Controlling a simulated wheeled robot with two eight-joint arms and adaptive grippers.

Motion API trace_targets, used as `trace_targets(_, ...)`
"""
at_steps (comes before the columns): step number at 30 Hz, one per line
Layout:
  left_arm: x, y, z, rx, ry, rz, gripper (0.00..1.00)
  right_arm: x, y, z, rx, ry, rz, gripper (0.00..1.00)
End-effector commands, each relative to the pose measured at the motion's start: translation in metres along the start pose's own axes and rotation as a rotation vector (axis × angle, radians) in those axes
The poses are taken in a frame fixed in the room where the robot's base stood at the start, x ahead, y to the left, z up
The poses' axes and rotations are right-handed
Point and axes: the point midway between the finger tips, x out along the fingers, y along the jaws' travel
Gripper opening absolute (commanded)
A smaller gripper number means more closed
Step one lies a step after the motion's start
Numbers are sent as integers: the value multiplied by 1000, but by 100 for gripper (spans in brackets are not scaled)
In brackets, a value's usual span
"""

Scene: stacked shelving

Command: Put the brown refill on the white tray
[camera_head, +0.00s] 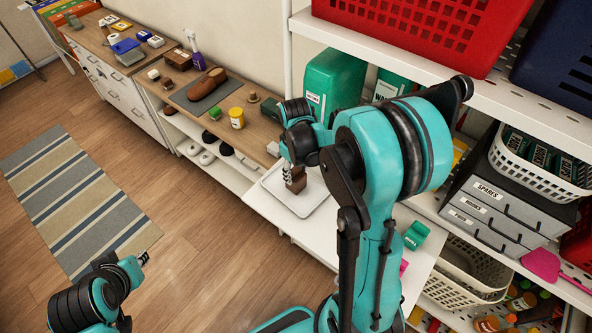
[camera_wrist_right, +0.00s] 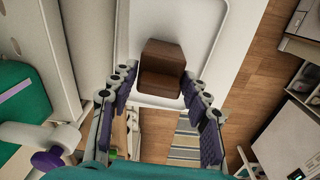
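The brown refill (camera_head: 296,181) is a small dark brown block. It appears to rest on the white tray (camera_head: 316,208). In the right wrist view the refill (camera_wrist_right: 162,65) shows over the tray's pale floor (camera_wrist_right: 150,15). My right gripper (camera_wrist_right: 160,72) is open, its fingers spread on either side of the refill's near end. There is a gap at the left finger; the right finger is very close to the block, and contact is unclear. My left gripper (camera_head: 146,258) is low at the left, over the floor, away from the tray; its finger opening is too small to judge.
The white tray sits on a white shelf board (camera_head: 262,211) at the shelving's left end. A green container (camera_head: 333,80) stands behind it. A wooden counter (camera_head: 225,130) with a yellow jar (camera_head: 237,118) lies left. Grey drawers (camera_head: 495,210) and a red basket (camera_head: 430,30) are right.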

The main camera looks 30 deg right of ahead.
Motion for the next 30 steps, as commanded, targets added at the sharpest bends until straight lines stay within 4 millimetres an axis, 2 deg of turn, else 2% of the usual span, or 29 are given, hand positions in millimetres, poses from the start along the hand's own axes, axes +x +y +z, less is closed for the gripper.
trace_targets(10, -1, 0, -1, 0, 0, 0, 23, -1, 0, 0, 0, 0, 0, 65)
trace_targets(14, -4, 0, -3, 0, 0, 0, 23, -9, 0, 0, 0, 0, 0, 65)
trace_targets(17, -4, 0, -3, 0, 0, 0, 23, -26, 0, 0, 0, 0, 0, 65)
trace_targets(24, -6, 0, -4, 0, 0, 0, 23, -80, 0, 0, 0, 0, 0, 65)
trace_targets(30, -6, 0, -4, 0, 0, 0, 23, -112, 0, 0, 0, 0, 0, 65)
